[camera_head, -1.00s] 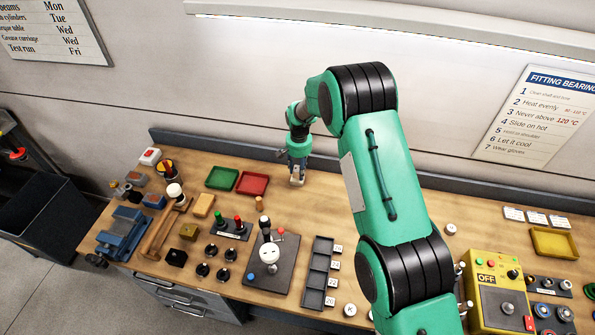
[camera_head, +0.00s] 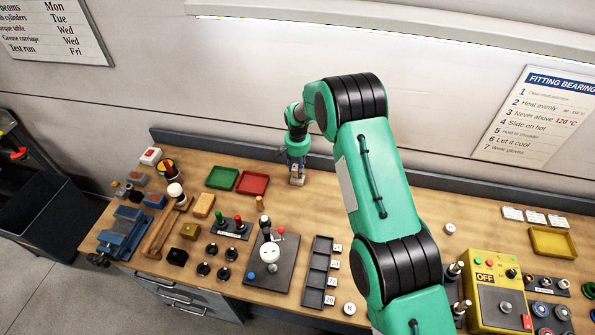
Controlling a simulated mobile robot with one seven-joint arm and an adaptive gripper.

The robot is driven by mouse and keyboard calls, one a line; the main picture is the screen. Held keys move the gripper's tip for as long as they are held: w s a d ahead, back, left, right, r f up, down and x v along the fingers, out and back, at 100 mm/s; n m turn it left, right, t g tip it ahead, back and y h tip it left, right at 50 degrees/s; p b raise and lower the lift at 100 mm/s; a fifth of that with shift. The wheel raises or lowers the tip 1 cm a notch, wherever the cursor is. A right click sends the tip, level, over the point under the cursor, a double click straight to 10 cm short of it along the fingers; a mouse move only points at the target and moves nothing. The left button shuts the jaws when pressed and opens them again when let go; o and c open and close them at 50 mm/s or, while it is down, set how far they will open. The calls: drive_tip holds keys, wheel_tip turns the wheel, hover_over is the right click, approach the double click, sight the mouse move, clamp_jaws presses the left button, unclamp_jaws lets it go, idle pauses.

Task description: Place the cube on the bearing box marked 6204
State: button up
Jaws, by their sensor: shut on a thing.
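My gripper (camera_head: 297,178) is upright over the back middle of the workbench, right of the red tray. It is shut on a small pale thing that barely shows between the fingers. It may be the cube, but it is too small to tell, and I cannot tell whether it touches the bench. Three small white boxes or cards (camera_head: 535,217) with dark print stand in a row at the back right. Their print is too small to read, so I cannot tell which is marked 6204.
A green tray (camera_head: 222,178) and red tray (camera_head: 252,184) lie left of my gripper. A yellow tray (camera_head: 553,243) lies near the white boxes. A yellow control box (camera_head: 499,290) stands at front right. My arm hides part of the bench's middle right.

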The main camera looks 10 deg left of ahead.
drive_tip(key=shift+f, duration=0.9)
drive_tip(key=shift+f, duration=0.15)
drive_tip(key=o, duration=1.4)
drive_tip(key=shift+c, duration=0.2)
wheel_tip(320, 180, up, 12)
drive_tip(key=shift+r+b, duration=0.1)
drive_tip(key=shift+b, duration=0.75)
drive_tip(key=shift+r, duration=0.15)
